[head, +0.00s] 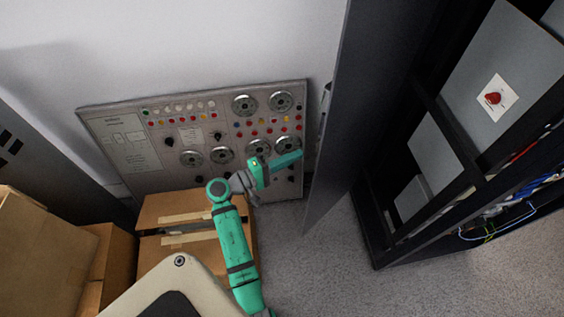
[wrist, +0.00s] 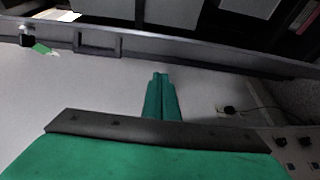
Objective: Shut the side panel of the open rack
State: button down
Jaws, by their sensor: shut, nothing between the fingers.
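The open rack (head: 372,225) stands at the right of the head view with a dark frame. Its side panel (head: 350,120) is a tall dark grey sheet standing swung out to the left of the frame, with a gap of floor between their lower ends. In the wrist view the panel's edge (wrist: 190,50) runs across the top, with a rectangular handle (wrist: 97,42) at left. My gripper (head: 301,154) is shut and empty, at the left side of the panel. In the wrist view its fingertips (wrist: 160,74) point at the panel edge; whether they touch it I cannot tell.
A control board (head: 130,150) with dials and coloured buttons leans against the wall behind my gripper. Cardboard boxes (head: 165,210) stand at the lower left. Cables (head: 530,190) hang in the rack. Carpet (head: 320,270) is clear in front of the panel.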

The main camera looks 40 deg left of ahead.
jog(key=shift+w+d, duration=0.45)
jog(key=shift+d, duration=0.35)
jog(key=shift+w+d, duration=0.45)
jog(key=shift+d, duration=0.35)
jog(key=shift+w+d, duration=0.45)
jog(key=shift+d, duration=0.35)
jog(key=shift+d, duration=0.1)
